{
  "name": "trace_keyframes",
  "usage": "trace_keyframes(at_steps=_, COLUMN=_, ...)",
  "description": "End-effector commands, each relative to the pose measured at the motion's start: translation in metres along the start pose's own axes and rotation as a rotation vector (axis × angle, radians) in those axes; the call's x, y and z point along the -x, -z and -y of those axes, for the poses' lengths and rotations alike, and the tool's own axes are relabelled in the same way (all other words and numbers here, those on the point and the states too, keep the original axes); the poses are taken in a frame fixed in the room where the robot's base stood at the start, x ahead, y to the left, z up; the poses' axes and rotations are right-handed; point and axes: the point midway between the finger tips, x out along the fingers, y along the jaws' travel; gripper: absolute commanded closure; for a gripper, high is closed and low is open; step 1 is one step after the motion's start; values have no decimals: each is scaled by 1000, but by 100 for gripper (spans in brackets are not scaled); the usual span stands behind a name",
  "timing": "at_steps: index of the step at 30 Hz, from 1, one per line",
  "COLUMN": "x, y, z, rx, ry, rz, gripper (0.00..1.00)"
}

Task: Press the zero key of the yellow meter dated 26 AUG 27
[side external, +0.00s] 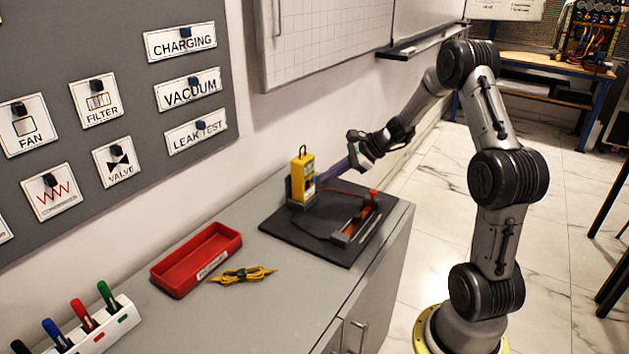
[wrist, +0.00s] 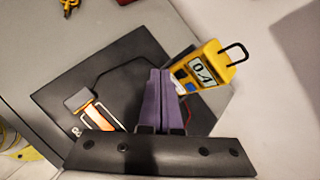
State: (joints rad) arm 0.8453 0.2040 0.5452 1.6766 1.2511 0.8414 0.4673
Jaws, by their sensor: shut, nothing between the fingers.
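The yellow meter (side external: 306,165) stands upright in a dark holder at the back of the black mat (side external: 285,238). It also shows in the wrist view (wrist: 213,57), with a display that looks like 0.4 and a blue patch lower on its face. No date is readable on it, and I cannot pick out the zero key for sure. My gripper (side external: 320,178) has long purple fingers, closed together and empty. The fingertips (wrist: 160,72) are close to the meter's lower front; I cannot tell whether they touch it.
An orange-and-grey device (side external: 352,226) with a red knob lies on the mat, with a lead nearby. A red tray (side external: 196,262), a yellow cable bundle (side external: 243,274) and a white marker rack (side external: 108,326) stand to the left. The labelled wall board (side external: 120,60) is behind.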

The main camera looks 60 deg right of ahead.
Motion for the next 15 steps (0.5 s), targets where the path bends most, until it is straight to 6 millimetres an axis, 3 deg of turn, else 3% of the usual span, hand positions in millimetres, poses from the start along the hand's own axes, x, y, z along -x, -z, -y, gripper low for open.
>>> trace_keyframes(at_steps=1, x=-1, y=22, z=0, rx=-50, ry=6, rz=-10, gripper=100)
trace_keyframes(at_steps=6, x=1, y=71, z=-8, rx=-155, ry=12, rz=-33, gripper=100)
trace_keyframes(at_steps=10, x=6, y=90, z=-12, rx=-197, ry=18, rz=-43, gripper=100)
trace_keyframes(at_steps=15, x=10, y=96, z=-11, rx=-207, ry=28, rz=-48, gripper=100)
